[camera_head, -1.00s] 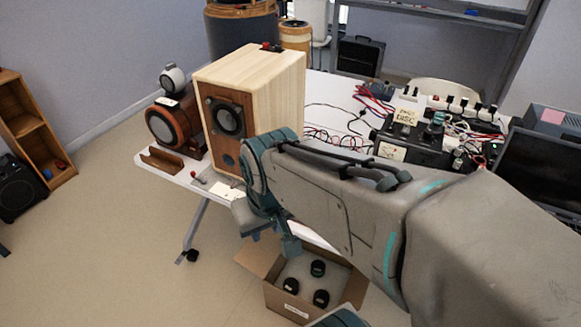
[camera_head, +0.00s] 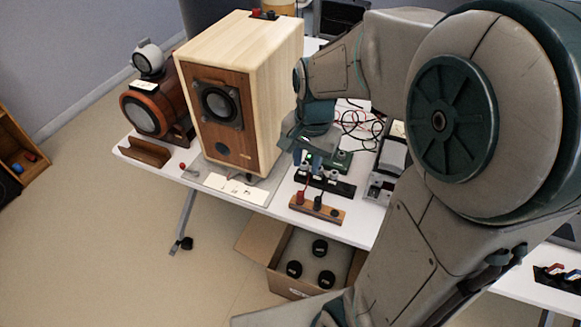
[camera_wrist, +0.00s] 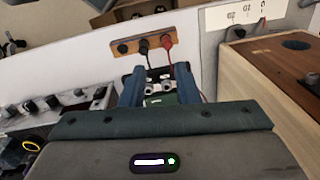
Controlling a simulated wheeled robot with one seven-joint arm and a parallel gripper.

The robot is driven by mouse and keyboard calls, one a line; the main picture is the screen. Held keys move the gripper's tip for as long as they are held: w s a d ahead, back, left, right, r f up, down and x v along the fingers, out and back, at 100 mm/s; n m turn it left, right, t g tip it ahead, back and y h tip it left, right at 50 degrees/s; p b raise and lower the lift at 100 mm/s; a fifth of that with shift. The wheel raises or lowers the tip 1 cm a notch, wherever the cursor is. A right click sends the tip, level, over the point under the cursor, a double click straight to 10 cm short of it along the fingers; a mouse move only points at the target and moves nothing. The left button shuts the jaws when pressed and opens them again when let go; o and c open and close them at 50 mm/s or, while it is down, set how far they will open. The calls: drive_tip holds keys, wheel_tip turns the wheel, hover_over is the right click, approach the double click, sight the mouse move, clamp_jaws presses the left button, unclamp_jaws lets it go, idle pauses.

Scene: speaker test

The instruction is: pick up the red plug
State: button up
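The red plug (camera_head: 300,198) stands at the left end of a small wooden strip (camera_head: 327,214) at the table's front edge, beside two black plugs. In the wrist view the red plug (camera_wrist: 167,41) is at the right end of the strip (camera_wrist: 150,31), with a red lead coming from it. My gripper (camera_head: 306,159) is above the table, behind the strip and right of the wooden speaker. In the wrist view my gripper (camera_wrist: 158,70) has its two blue fingers apart, short of the plug and not touching it. I see nothing held between them.
The tall wooden speaker (camera_head: 237,142) stands close on the left. A black strip with sockets (camera_head: 330,186) and a green box (camera_head: 339,160) lie behind the wooden strip. Cables (camera_head: 355,120) run farther back. An open carton (camera_head: 264,268) is on the floor in front.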

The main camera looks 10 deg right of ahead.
sight(301, 192)
drive_tip(key=w+f+m, duration=0.1)
drive_tip(key=f, duration=0.4)
drive_tip(key=w+f+m+b, duration=0.1)
drive_tip(key=f, duration=0.5)
drive_tip(key=w+f+m, duration=0.1)
drive_tip(key=f, duration=0.5)
drive_tip(key=shift+w+g+b, duration=0.35)
drive_tip(key=shift+g+b, duration=0.05)
drive_tip(key=shift+r, duration=0.1)
clamp_jaws()
